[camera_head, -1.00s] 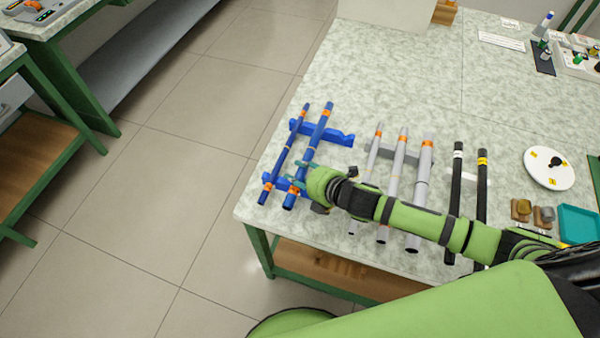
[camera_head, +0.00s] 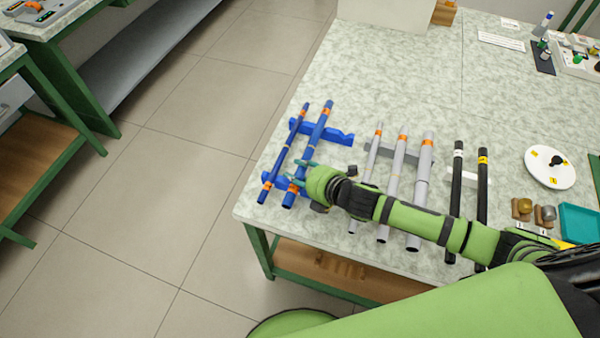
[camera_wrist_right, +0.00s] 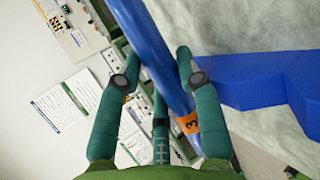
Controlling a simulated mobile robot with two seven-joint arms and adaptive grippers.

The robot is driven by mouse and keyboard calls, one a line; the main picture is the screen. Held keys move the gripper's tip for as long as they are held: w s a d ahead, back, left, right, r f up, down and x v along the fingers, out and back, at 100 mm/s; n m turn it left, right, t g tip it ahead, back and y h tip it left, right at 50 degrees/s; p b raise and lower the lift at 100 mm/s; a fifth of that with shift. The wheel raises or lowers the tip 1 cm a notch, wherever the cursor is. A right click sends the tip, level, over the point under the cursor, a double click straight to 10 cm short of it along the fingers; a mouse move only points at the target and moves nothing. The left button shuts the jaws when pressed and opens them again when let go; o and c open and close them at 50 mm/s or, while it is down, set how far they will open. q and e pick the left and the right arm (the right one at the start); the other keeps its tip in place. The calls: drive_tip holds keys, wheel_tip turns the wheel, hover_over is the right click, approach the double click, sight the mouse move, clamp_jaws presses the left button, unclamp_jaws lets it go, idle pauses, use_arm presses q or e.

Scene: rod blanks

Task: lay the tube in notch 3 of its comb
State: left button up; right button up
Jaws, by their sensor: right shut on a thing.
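The comb's stepped blue block (camera_wrist_right: 250,80) shows beside the tube there. I cannot tell whether the tube rests in a notch or is just above it. My left gripper is not in view.
A white disc (camera_head: 549,167) and a teal tray (camera_head: 580,224) are farther right. The table behind the combs is clear.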

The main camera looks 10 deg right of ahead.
drive_tip(key=shift+s+f, duration=0.3)
drive_tip(key=shift+f, duration=0.25)
drive_tip(key=shift+s+f, duration=0.3)
drive_tip(key=shift+f, duration=0.2)
drive_tip(key=o, duration=0.9)
drive_tip(key=shift+s+d, duration=0.1)
drive_tip(key=shift+s+d+r+g, duration=0.1)
drive_tip(key=shift+d+r+g, duration=0.1)
drive_tip(key=shift+g, duration=0.1)
drive_tip(key=v, duration=0.3)
drive_tip(key=r+v, duration=0.1)
drive_tip(key=v, duration=0.3)
drive_tip(key=w+v, duration=0.1)
drive_tip(key=v, duration=0.3)
drive_tip(key=shift+s+a+r, duration=0.1)
drive_tip(key=shift+s+r, duration=0.05)
drive_tip(key=shift+r, duration=0.1)
drive_tip(key=shift+s+r, duration=0.1)
